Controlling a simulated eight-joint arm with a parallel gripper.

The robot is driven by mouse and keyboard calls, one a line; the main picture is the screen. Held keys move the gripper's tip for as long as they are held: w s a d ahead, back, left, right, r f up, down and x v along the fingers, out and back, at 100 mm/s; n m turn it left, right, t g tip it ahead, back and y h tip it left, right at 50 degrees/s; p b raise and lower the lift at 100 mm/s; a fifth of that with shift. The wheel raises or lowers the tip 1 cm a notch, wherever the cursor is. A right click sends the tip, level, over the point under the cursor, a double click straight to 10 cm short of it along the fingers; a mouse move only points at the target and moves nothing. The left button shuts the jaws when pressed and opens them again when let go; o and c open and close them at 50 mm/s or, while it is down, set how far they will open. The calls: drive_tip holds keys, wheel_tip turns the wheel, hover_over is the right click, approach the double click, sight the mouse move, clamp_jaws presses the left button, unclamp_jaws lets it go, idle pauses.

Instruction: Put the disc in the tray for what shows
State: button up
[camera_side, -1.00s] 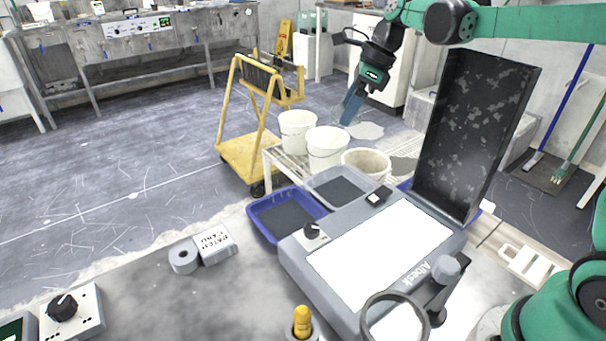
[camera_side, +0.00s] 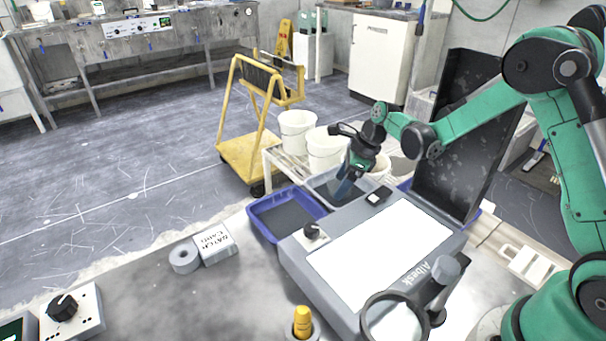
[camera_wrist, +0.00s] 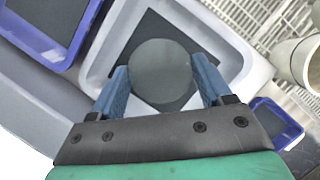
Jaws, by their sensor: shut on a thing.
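My gripper (camera_side: 344,189) is low over the pale grey tray (camera_side: 315,186) behind the light box. In the wrist view, the two blue fingers of my gripper (camera_wrist: 160,70) are shut on a round, plain dark grey disc (camera_wrist: 160,66). Behind the disc is the pale tray (camera_wrist: 240,45) with its dark lining. I cannot tell how high the disc is above the lining. In the side view the disc cannot be made out. A blue tray (camera_side: 262,226) stands left of the pale one, and another blue tray (camera_wrist: 258,104) shows at right in the wrist view.
The light box (camera_side: 290,262) with a lit white panel (camera_side: 380,250) and raised dark lid (camera_side: 450,160) stands in front of the trays. White buckets (camera_side: 325,150) stand on a rack behind. A patch card box (camera_side: 214,243) and tape roll (camera_side: 184,257) lie front left.

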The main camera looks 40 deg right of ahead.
drive_tip(key=shift+f, duration=0.1)
drive_tip(key=o, duration=1.4)
drive_tip(key=shift+o, duration=0.2)
drive_tip(key=r, duration=0.9)
drive_tip(key=shift+s+d, duration=0.4)
drive_tip(key=s+a+r+n+t+h, duration=0.1)
drive_tip(key=s+a+r+n+t, duration=0.1)
drive_tip(key=s+n, duration=0.5)
drive_tip(key=s+a+r+n+t+h, duration=0.2)
drive_tip(key=s+a+n, duration=0.2)
drive_tip(key=n, duration=1.6)
drive_tip(key=s, duration=0.3)
